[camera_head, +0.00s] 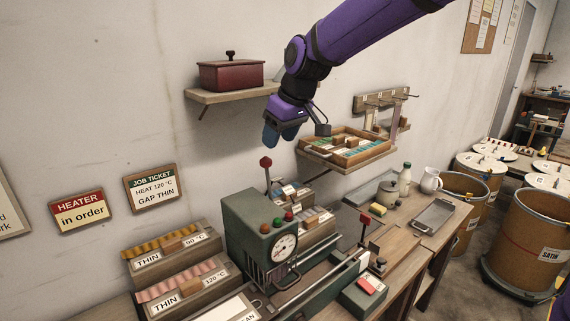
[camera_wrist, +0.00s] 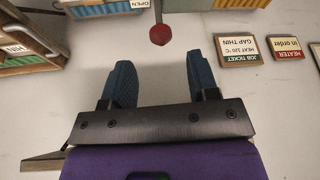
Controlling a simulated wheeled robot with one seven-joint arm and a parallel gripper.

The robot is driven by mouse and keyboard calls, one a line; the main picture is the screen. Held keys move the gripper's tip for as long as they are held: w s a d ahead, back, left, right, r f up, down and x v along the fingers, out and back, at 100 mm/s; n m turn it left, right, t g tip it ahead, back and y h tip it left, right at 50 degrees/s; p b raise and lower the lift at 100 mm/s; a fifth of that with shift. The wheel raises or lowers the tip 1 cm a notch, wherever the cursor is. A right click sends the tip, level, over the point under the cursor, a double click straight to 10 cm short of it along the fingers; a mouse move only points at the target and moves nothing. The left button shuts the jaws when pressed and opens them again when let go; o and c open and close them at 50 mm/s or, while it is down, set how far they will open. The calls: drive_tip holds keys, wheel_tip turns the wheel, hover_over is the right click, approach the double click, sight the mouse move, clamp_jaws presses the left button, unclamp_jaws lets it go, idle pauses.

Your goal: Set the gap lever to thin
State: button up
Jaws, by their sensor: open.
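My gripper (camera_head: 280,137) hangs below the purple arm in front of the wall, above the green machine. Its two blue fingers are apart and empty in the wrist view (camera_wrist: 160,65). A lever with a red faceted knob (camera_head: 266,162) stands upright behind the green machine (camera_head: 258,231), below my gripper. That knob also shows in the wrist view (camera_wrist: 160,34), beyond the fingertips and between their lines, not touched. A second red-knobbed lever (camera_head: 365,219) stands farther right on the bench. I cannot tell which is the gap lever. The job ticket (camera_head: 151,189) reads "HEAT 120 °C, GAP THIN".
A shelf with a dark red box (camera_head: 231,75) is left of my arm. A wooden tray (camera_head: 345,148) on another shelf is close to the right. Boxes labelled THIN (camera_head: 180,285) stand at the lower left. Open wall lies left of my gripper.

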sight(270, 161)
drive_tip(key=x, duration=1)
drive_tip(key=shift+w+f, duration=0.15)
drive_tip(key=shift+f, duration=0.25)
clamp_jaws()
